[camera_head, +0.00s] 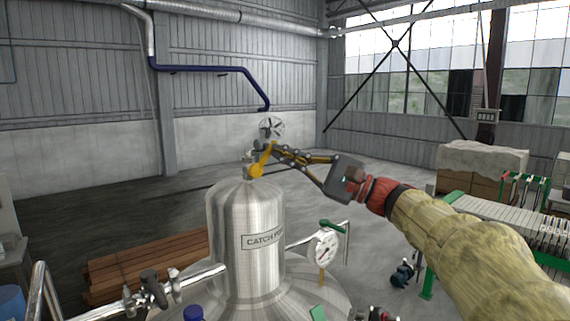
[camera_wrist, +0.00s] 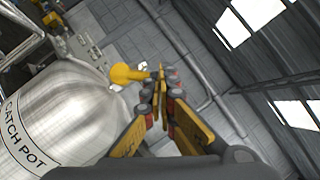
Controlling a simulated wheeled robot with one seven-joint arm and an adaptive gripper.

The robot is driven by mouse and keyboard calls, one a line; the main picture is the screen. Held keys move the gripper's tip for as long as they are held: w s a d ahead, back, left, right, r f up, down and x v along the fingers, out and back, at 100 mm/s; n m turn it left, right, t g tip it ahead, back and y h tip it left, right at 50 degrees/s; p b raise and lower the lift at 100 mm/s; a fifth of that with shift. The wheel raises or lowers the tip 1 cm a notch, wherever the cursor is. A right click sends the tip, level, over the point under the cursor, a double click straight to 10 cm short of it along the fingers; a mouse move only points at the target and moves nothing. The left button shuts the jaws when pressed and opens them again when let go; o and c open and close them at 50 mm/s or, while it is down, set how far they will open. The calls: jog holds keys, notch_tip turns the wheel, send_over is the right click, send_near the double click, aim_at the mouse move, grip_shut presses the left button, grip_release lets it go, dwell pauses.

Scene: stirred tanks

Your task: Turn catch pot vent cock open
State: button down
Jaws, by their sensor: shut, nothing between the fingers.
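The catch pot (camera_head: 245,240) is a steel domed vessel with a name label, in the middle of the head view. It also fills the left of the wrist view (camera_wrist: 62,115). The vent cock on its top has a yellow handle (camera_head: 262,162), tilted up to the right; the handle also shows in the wrist view (camera_wrist: 130,73). My gripper (camera_head: 277,148) reaches in from the right, its fingers shut and empty. In the wrist view the fingertips (camera_wrist: 160,85) are close beside the handle's end. I cannot tell whether they touch it.
A pressure gauge (camera_head: 323,249) and a green handle (camera_head: 331,226) stand right of the pot. Steel piping with a valve (camera_head: 153,288) is at lower left. Brown stacked beams (camera_head: 145,263) lie on the floor behind. The floor beyond the pot is open.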

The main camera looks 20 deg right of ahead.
jog(key=shift+s+a+r+n+g+h+b, duration=0.15)
jog(key=shift+a+r+n+g+b, duration=0.25)
jog(key=shift+n, duration=0.45)
jog(key=shift+s+a+r+n+g+h+b, duration=0.1)
jog(key=shift+a+r+n+g+h+b, duration=0.15)
jog(key=shift+n+g, duration=0.4)
jog(key=shift+s+a+r+n+g+h+b, duration=0.1)
jog(key=shift+a+r+n+g+h+b, duration=0.25)
jog(key=shift+n, duration=0.95)
jog(key=shift+s+f, duration=0.1)
jog(key=shift+f, duration=0.1)
